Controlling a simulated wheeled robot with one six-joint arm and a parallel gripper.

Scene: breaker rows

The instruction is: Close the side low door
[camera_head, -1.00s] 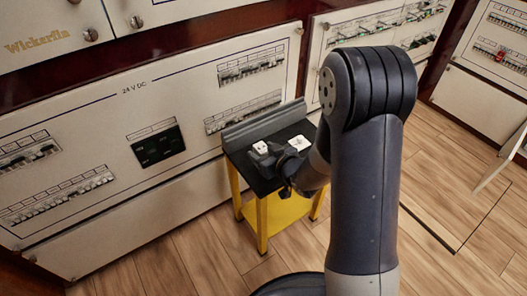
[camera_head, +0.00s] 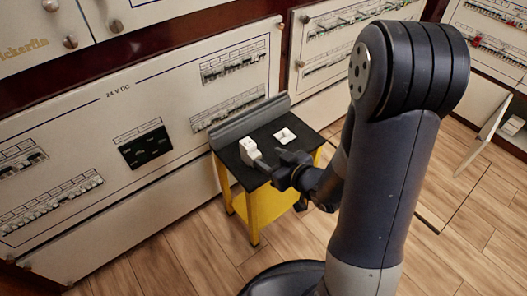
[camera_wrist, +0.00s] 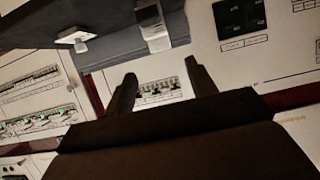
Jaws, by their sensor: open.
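The side low door is a pale panel (camera_head: 484,137) standing swung open at the right of the head view, low by the floor. It opens from the side cabinet at the far right. My gripper (camera_head: 268,168) is far to the left of the door, by the black-topped table. In the wrist view its two dark fingers (camera_wrist: 160,84) are apart with nothing between them. The door is not in the wrist view.
A yellow-legged table (camera_head: 258,207) with a black top (camera_head: 263,143) stands against the breaker panel (camera_head: 70,130). A white breaker-like piece (camera_head: 249,150) and a white plate (camera_head: 285,136) lie on it. Open wooden floor (camera_head: 455,215) lies between my arm and the door.

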